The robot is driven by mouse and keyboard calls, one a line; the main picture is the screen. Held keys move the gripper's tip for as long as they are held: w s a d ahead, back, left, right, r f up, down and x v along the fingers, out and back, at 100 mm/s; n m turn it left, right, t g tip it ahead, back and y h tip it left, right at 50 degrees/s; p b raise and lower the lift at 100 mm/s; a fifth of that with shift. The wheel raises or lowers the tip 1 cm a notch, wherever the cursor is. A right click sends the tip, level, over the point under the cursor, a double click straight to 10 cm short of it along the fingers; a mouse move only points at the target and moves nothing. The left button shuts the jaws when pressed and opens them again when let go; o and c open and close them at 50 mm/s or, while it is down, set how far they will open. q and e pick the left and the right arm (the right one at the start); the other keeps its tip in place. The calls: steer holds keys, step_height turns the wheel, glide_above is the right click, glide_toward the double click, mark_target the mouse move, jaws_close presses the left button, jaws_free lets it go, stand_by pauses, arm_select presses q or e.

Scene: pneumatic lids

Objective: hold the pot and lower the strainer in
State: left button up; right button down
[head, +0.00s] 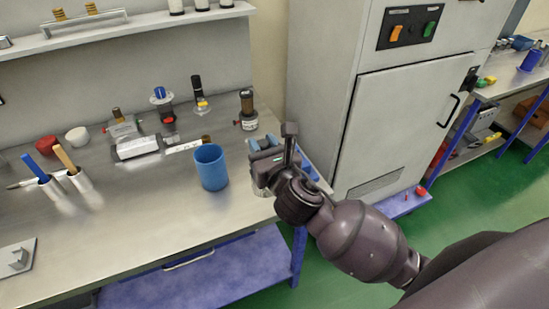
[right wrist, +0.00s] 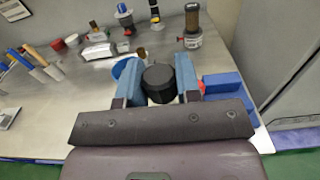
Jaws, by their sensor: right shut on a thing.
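A blue open-topped cup (head: 211,168), the likely pot, stands upright on the metal bench; it also shows in the right wrist view (right wrist: 124,68), partly behind a finger. My right gripper (head: 264,160) is just right of the cup, near the bench's right end. In the right wrist view my right gripper (right wrist: 158,88) is shut on a black round piece (right wrist: 158,77) between its blue-grey fingers. I cannot tell whether this piece is the strainer; its lower part is hidden. My left gripper is not in view.
A brown-topped fitting with a red knob (head: 247,108) stands behind my right gripper. Several pneumatic parts (head: 137,147) lie behind the cup. A blue block (right wrist: 222,86) is right of my right gripper. A tall grey cabinet (head: 335,80) bounds the right.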

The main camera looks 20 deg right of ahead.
steer(key=w+a+r, duration=0.5)
steer(key=w+r, duration=0.2)
steer(key=r, duration=0.3)
steer(key=w+a+r, duration=0.5)
steer(key=w+r, duration=0.3)
steer(key=r, duration=0.2)
steer(key=shift+w+a, duration=0.2)
steer(key=shift+r, duration=0.1)
